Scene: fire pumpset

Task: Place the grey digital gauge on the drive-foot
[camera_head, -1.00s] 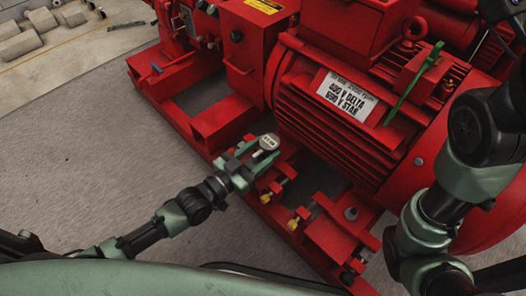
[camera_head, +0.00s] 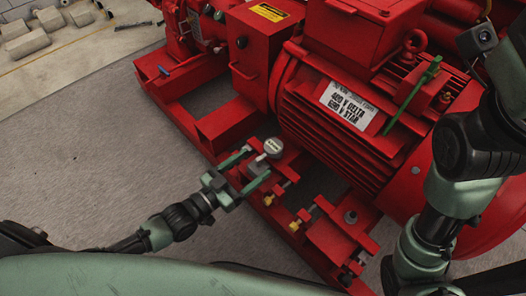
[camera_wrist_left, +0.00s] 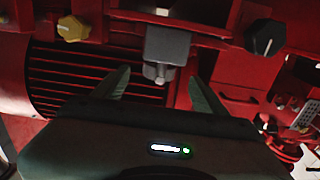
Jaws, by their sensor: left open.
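The grey digital gauge (camera_head: 271,147), with a round face and a grey block base, stands at the red foot (camera_head: 289,164) beside the motor. My left gripper (camera_head: 257,163) is open, its green fingers apart on either side of the gauge's base. In the left wrist view the gauge's grey block (camera_wrist_left: 168,45) is ahead, between and beyond the spread fingertips (camera_wrist_left: 160,82). Its contact with the foot is partly hidden. My right arm stands at the right; its gripper cannot be made out.
The red motor (camera_head: 345,125) with a white label rises just behind the gauge. Yellow-tipped bolts (camera_head: 294,225) and a second red foot (camera_head: 335,230) are nearer. A green bar (camera_head: 411,97) lies against the motor. Grey floor (camera_head: 90,140) is clear at left.

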